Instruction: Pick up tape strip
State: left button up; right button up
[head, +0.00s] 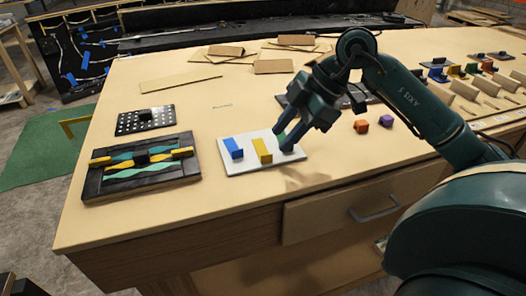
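A white board (244,167) lies near the table's front edge. My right gripper (283,141) points down over the board's right part, just right of the yellow strip. Its two fingers look parted, with the tips at or close to the board. The fingers hide part of the board there, and I cannot tell whether another strip lies between them. My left gripper is not in view.
A dark panel (140,184) with yellow and teal pieces lies left of the board. A black perforated plate (146,121) lies behind it. Flat brown pieces (273,66) lie at the back.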

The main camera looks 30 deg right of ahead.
aim_at(269, 154)
jog(key=x, duration=0.5)
jog(key=shift+s+a, duration=0.15)
jog(key=shift+a, duration=0.05)
grip_shut()
